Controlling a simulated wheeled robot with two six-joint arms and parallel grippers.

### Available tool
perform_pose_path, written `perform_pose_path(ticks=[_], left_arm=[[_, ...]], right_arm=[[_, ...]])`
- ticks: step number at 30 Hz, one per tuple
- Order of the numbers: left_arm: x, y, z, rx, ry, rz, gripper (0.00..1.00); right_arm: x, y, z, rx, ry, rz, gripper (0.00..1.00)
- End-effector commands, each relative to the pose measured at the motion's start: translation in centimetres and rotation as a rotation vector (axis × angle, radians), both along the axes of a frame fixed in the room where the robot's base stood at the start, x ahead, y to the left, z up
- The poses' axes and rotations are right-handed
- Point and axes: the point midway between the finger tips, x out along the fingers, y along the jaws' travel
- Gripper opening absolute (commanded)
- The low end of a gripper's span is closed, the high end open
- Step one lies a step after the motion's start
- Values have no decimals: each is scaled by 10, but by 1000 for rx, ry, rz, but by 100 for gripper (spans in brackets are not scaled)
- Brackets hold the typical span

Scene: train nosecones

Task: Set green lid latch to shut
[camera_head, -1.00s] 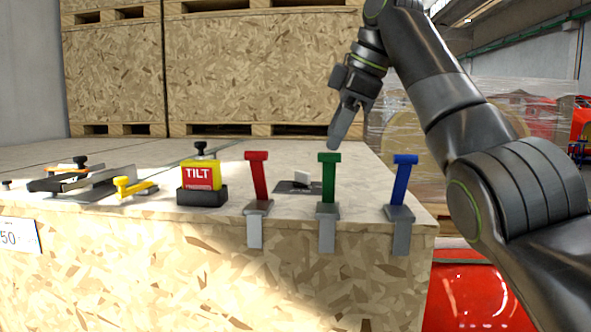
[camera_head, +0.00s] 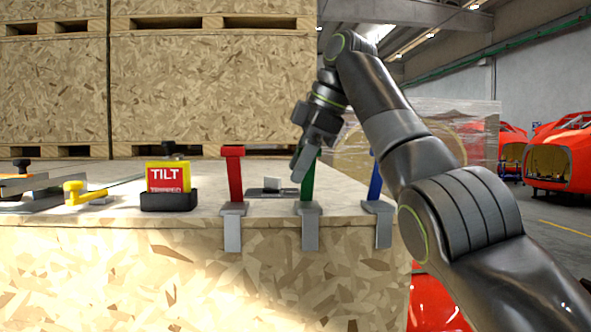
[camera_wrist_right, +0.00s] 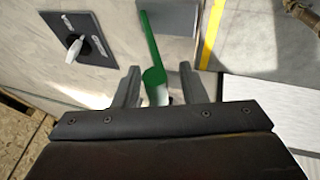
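The green lid latch (camera_head: 308,182) stands upright at the crate's front edge, on a grey metal bracket (camera_head: 310,230). My right gripper (camera_head: 301,172) is at its top and hides the upper end of the handle in the head view. In the right wrist view the green latch (camera_wrist_right: 153,50) runs down between the two fingers of my right gripper (camera_wrist_right: 160,86). The fingers are apart, with gaps beside the handle, so the gripper is open around it. My left gripper is not in view.
A red latch (camera_head: 235,178) stands left of the green one and a blue latch (camera_head: 375,182) right of it, partly behind my arm. A yellow TILT indicator (camera_head: 168,178) and a yellow-handled clamp (camera_head: 78,192) sit further left. A dark plate with a light switch (camera_wrist_right: 75,48) lies nearby.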

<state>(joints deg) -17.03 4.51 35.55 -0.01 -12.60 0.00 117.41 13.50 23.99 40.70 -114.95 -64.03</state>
Motion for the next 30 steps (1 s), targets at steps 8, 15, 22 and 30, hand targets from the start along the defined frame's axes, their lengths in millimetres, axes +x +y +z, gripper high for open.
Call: perform_pose_path(ticks=[8,15,22,30], left_arm=[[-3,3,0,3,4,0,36],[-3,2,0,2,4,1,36],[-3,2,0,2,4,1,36],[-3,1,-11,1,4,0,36]], right_arm=[[0,-1,0,0,0,-1,34],[0,-1,0,0,0,-1,3],[0,0,0,1,-1,0,0],[-2,0,-4,2,-29,2,0]])
